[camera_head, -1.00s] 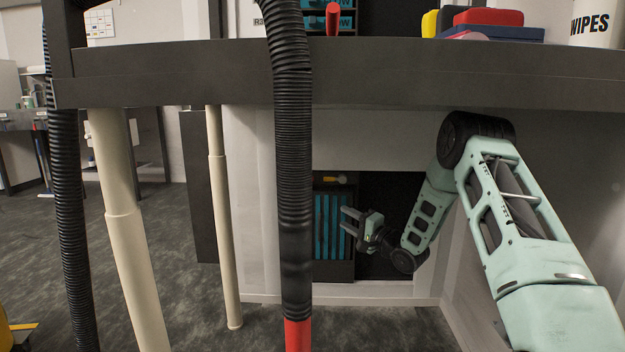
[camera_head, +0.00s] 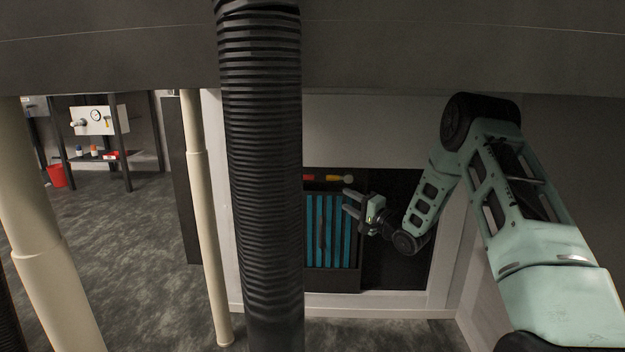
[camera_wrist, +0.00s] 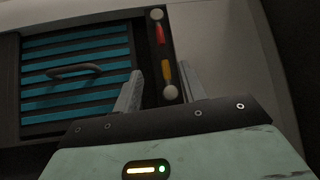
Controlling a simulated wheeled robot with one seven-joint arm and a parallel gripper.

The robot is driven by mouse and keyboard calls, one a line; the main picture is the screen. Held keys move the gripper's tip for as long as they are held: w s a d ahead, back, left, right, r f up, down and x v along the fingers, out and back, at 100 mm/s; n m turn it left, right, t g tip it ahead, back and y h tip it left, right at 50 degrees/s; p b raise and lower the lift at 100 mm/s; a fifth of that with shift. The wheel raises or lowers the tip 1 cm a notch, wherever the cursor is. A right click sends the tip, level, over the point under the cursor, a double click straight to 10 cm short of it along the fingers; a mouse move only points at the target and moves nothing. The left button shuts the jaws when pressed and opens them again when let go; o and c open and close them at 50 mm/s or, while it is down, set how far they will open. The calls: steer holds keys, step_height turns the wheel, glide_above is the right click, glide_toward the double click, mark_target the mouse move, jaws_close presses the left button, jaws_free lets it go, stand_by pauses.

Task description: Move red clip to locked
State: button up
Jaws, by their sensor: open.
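A small red piece (camera_head: 309,178) sits on the dark strip above the blue-slatted panel, beside a yellow piece (camera_head: 340,178). In the wrist view the red piece (camera_wrist: 160,35) and the yellow piece (camera_wrist: 166,72) lie in a row with pale round knobs at the row's ends. I cannot tell whether this red piece is the red clip, or whether it is locked. My gripper (camera_head: 347,202) is open and empty in front of the slatted panel's right side. In the wrist view the yellow piece shows between the fingers of my gripper (camera_wrist: 160,76), with the red piece beyond.
A thick black ribbed hose (camera_head: 262,170) hangs in front, left of my gripper. The grey bench edge (camera_head: 330,45) crosses above my arm. A beige post (camera_head: 207,220) stands left of the hose. The slatted panel (camera_wrist: 75,65) has a curved handle. Floor is open at left.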

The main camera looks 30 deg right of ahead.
mark_target(311, 179)
steer(key=b+x, duration=0.5)
steer(key=x, duration=1.1)
steer(key=shift+a+f+b, duration=0.1)
steer(key=shift+b, duration=0.3)
steer(key=shift+w+a+r, duration=0.1)
steer(key=shift+w+r, duration=0.1)
steer(key=shift+w, duration=0.3)
jaws_close()
